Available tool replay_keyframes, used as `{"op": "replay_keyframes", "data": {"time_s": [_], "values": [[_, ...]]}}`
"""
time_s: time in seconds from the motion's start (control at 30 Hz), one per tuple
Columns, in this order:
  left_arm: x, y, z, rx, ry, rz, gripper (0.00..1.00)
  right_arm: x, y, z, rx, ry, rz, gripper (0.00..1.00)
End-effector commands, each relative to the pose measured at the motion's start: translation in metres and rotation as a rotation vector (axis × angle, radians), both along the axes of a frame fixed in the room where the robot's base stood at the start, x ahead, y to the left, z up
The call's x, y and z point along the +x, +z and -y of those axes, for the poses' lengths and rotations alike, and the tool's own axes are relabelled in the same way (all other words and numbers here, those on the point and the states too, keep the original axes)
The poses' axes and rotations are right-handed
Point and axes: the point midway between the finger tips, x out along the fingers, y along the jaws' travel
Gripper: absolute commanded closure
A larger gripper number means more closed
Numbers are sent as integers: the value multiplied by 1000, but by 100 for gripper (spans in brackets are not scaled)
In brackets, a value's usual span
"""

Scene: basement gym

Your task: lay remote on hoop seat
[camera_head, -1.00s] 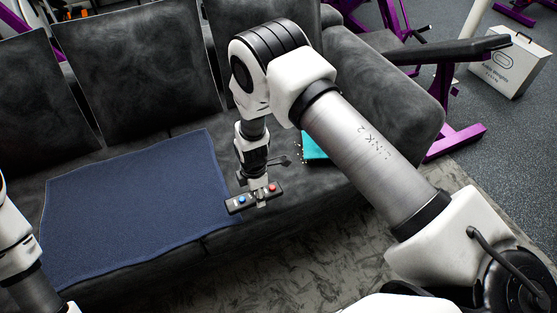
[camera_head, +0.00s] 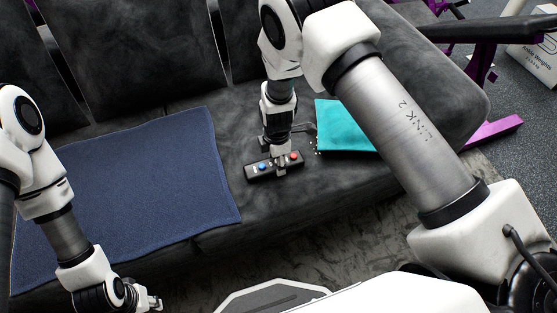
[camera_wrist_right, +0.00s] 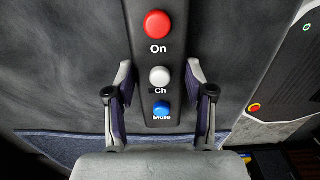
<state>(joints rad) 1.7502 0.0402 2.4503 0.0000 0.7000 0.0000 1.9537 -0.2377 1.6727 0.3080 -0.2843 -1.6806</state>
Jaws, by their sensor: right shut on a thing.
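The black remote (camera_head: 258,172) has red, white and blue buttons. It also fills the middle of the right wrist view (camera_wrist_right: 160,70), where the buttons read On, Ch and Mute. No hoop can be made out. My left gripper (camera_head: 152,302) is low at the left, away from the remote; its fingers are small and unclear.
A flat dark blue cloth (camera_head: 140,185) covers the seat to the left. A teal cloth (camera_head: 341,128) lies right of the remote, with small pale specks by its edge. The sofa arm (camera_head: 440,90) stands at the right. Purple gym equipment (camera_head: 490,130) and a white case (camera_head: 535,60) lie beyond.

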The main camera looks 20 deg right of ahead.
Motion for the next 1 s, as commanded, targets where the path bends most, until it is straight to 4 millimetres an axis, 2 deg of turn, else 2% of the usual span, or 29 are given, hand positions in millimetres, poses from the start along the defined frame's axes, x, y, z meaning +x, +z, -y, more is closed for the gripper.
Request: {"op": "replay_keyframes", "data": {"time_s": [0.13, 0.17, 0.2, 0.23, 0.53, 0.63, 0.77, 1.0], "values": [[0, 0, 0, 0, 0, 0, 64, 0, -3, 0, 0, -1, -1, 94], [0, 0, 0, 0, 0, 0, 64, 0, -4, 0, 0, -1, -1, 43], [0, 0, 0, 0, 0, 0, 64, 0, -4, 0, 0, -1, -1, 29], [0, 0, 0, 0, 0, 0, 64, 0, -4, 0, 0, -1, -1, 21], [0, 0, 0, 0, 0, 0, 64, 0, -3, 0, 0, -1, 0, 21], [0, 2, 0, 0, 0, 0, 64, 0, 5, 0, 0, -1, 1, 21], [0, 13, 0, 0, 0, 0, 64, 1, 31, 0, 0, -2, 3, 21], [0, 30, 0, 0, 0, 0, 64, 0, 93, 0, 0, -2, 2, 21]]}}
